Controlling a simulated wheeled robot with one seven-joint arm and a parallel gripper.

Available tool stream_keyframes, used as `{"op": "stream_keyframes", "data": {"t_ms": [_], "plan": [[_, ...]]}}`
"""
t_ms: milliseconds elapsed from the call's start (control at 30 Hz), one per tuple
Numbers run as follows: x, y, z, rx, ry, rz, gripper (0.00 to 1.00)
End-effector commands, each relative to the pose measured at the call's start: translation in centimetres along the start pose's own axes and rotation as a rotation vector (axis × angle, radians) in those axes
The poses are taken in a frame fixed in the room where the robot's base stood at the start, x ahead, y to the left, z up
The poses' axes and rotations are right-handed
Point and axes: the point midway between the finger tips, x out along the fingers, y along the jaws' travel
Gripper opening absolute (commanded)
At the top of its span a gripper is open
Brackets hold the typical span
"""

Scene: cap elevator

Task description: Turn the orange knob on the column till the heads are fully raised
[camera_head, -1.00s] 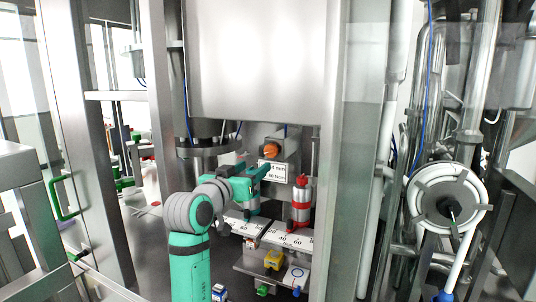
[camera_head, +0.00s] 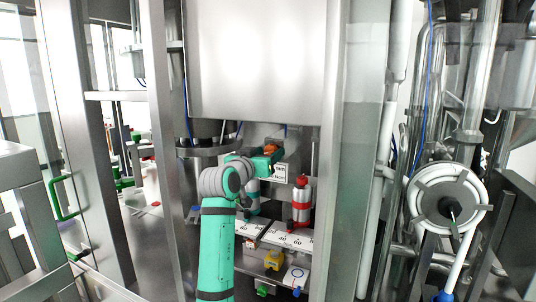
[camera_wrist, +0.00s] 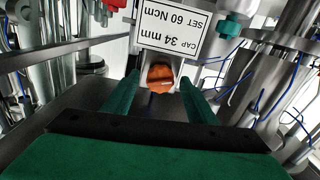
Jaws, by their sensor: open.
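The orange knob (camera_head: 270,148) shows in the head view on the column, just above and partly behind my gripper (camera_head: 272,158). In the wrist view the orange knob (camera_wrist: 160,76) sits on a grey housing below a white label reading "CAP 34 mm SET 60 Ncm" (camera_wrist: 172,30). My gripper (camera_wrist: 160,98) is open, with one green finger on each side of the knob in the picture. The knob lies between and a little beyond the fingertips. I cannot tell whether either finger touches it. The raised heads cannot be clearly made out.
A yellow block (camera_head: 274,260) sits lower down. A steel post (camera_head: 345,150) stands to the right. Blue cables (camera_wrist: 222,62) hang at the right in the wrist view.

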Motion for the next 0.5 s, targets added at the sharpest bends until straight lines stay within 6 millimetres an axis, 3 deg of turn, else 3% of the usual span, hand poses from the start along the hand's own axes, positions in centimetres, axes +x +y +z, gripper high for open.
{"op": "stream_keyframes", "data": {"t_ms": [300, 467, 500], "plan": [[0.24, -0.02, 0.03, 0.000, 0.000, 0.000, 0.52], [0.23, -0.02, 0.04, 0.000, 0.000, 0.000, 0.14], [0.22, -0.03, 0.04, 0.000, 0.000, 0.000, 0.11]]}}
